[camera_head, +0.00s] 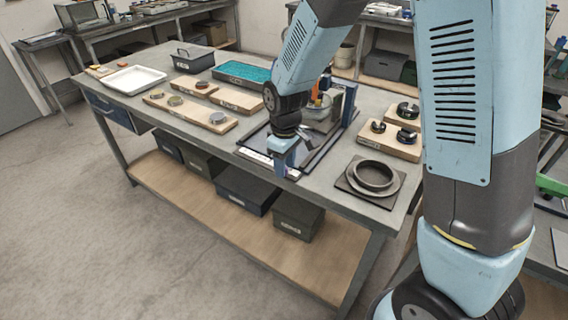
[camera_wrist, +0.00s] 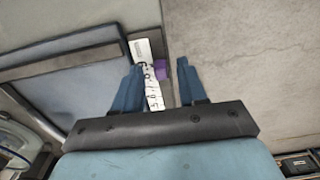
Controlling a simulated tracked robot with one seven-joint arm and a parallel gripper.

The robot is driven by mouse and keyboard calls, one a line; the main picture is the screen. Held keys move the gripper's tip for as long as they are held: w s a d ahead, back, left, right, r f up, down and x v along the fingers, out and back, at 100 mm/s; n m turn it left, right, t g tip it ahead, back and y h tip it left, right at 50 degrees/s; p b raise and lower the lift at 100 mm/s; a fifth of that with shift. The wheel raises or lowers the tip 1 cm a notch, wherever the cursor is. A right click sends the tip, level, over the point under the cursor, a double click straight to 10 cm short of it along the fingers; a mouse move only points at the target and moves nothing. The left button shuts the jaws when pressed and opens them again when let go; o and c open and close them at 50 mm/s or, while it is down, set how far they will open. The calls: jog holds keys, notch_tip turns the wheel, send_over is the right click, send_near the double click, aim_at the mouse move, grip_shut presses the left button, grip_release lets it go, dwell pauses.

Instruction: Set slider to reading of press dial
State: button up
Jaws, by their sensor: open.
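My gripper (camera_head: 283,172) points down at the front edge of the table, beside the dark-framed board; its blue fingers also show in the wrist view (camera_wrist: 160,66). The fingers are apart. The strip also shows in the head view (camera_head: 254,157). The blue press (camera_head: 348,103) stands behind my gripper. No dial reading can be made out.
A ring on a dark plate (camera_head: 346,186) lies right of my gripper. Wooden boards with round parts lie left (camera_head: 218,128) and right (camera_head: 401,149). A white tray (camera_head: 133,79) and a teal-filled tray (camera_head: 243,72) are farther back. Floor is clear in front.

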jog(key=shift+c, duration=0.4)
grip_shut()
jog(key=shift+w, duration=0.1)
